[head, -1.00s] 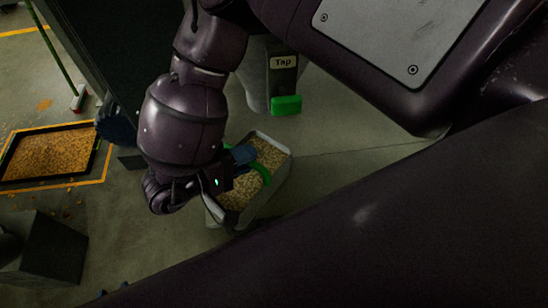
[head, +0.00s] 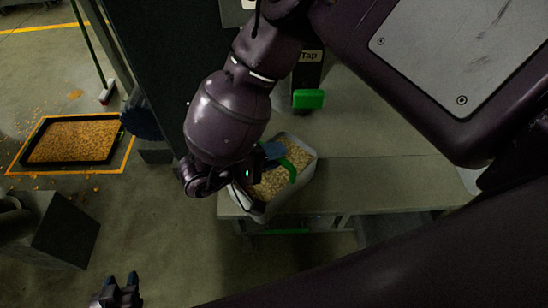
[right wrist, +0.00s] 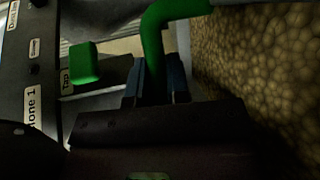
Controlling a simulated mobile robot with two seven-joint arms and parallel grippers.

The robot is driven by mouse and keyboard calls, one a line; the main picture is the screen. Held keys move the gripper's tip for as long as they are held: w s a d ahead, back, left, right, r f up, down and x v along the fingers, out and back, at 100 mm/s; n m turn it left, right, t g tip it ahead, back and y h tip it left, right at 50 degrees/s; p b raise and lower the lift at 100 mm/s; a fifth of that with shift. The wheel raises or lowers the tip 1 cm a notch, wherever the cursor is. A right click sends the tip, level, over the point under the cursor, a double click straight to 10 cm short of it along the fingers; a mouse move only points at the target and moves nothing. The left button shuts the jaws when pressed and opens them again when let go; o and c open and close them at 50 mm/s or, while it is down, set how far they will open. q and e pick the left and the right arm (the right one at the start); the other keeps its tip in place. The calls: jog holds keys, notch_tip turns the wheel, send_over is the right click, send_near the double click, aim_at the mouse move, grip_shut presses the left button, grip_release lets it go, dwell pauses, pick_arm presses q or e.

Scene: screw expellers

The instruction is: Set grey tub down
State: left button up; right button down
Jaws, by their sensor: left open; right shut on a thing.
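The grey tub (head: 305,182) is full of tan grains and has a green handle (head: 292,172). It appears tilted at the left end of a grey bench, with its near corner by the front edge. I cannot tell whether its bottom touches the bench. My right gripper (head: 272,152) is shut on the handle. In the right wrist view its blue fingers (right wrist: 157,80) close around the green bar, with grains to the right. My left gripper (head: 120,286) is open and empty, low at the bottom left, well away from the tub.
The grey bench (head: 385,180) is clear to the right of the tub. A machine part labelled Tap (head: 309,57) with a green block (head: 308,98) stands behind it. A black tray of grains (head: 72,141) lies on the floor at left, near a grey box (head: 60,232).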

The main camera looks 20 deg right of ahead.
jog(key=shift+w+d, duration=0.1)
jog(key=shift+f, duration=0.2)
jog(key=c, duration=1.1)
grip_release()
jog(key=shift+r, duration=0.1)
jog(key=shift+r, duration=0.25)
jog(key=b+v, duration=0.2)
jog(key=v, duration=0.9)
jog(key=shift+f+b, duration=0.15)
jog(key=shift+b, duration=0.15)
jog(key=shift+a, duration=0.55)
jog(key=shift+s, duration=0.2)
